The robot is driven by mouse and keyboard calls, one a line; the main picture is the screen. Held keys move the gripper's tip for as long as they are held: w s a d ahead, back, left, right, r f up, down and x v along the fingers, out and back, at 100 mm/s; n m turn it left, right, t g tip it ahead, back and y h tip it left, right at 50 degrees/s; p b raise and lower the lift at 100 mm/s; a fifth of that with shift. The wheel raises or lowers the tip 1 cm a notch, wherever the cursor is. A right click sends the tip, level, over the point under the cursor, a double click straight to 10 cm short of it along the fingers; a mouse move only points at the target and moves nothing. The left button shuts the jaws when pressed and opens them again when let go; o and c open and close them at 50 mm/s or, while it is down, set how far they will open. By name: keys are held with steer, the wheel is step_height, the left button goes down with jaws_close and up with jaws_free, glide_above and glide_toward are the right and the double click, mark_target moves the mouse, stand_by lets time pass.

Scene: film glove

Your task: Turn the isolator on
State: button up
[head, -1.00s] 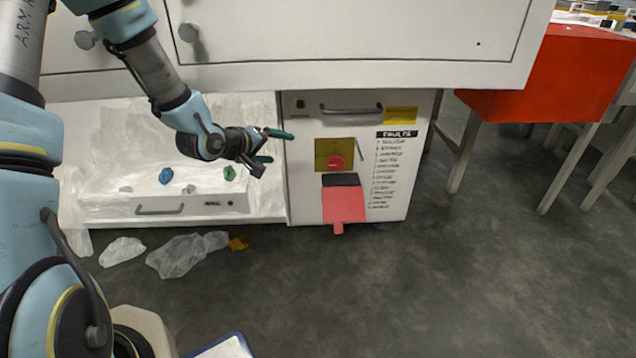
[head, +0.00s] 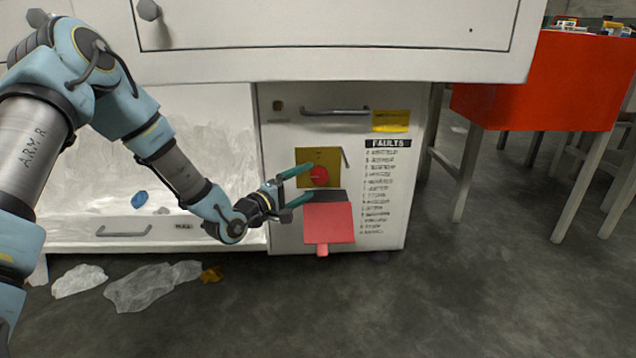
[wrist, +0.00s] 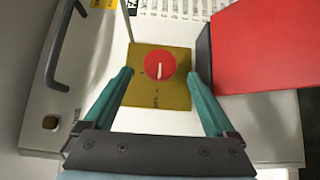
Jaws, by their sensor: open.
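The isolator is a round red knob with a pale pointer bar, on a yellow square plate on the front of a white cabinet. The red knob (head: 319,176) and yellow plate (head: 326,156) show in the head view. In the wrist view the knob (wrist: 160,67) lies ahead of and between my fingertips, over the yellow plate (wrist: 150,97). My gripper (head: 305,185) is open, its two green fingers pointing at the plate. In the wrist view my gripper (wrist: 160,77) has empty space between its fingers. I cannot tell whether a finger touches the plate.
A red flap (head: 329,222) hangs open below the knob, and appears close beside one finger in the wrist view (wrist: 265,45). A bar handle (head: 335,111) is above. A red-topped table (head: 540,85) stands at right. Crumpled plastic (head: 150,287) lies on the floor.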

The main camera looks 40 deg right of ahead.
mark_target(317, 176)
steer(key=d, duration=0.2)
steer(key=d+b, duration=0.1)
steer(key=d, duration=0.1)
steer(key=d+b, duration=0.1)
steer(key=d, duration=0.1)
steer(key=shift+w, duration=0.25)
steer(key=shift+c, duration=0.3)
steer(key=shift+a, duration=0.1)
steer(key=c, duration=1.3)
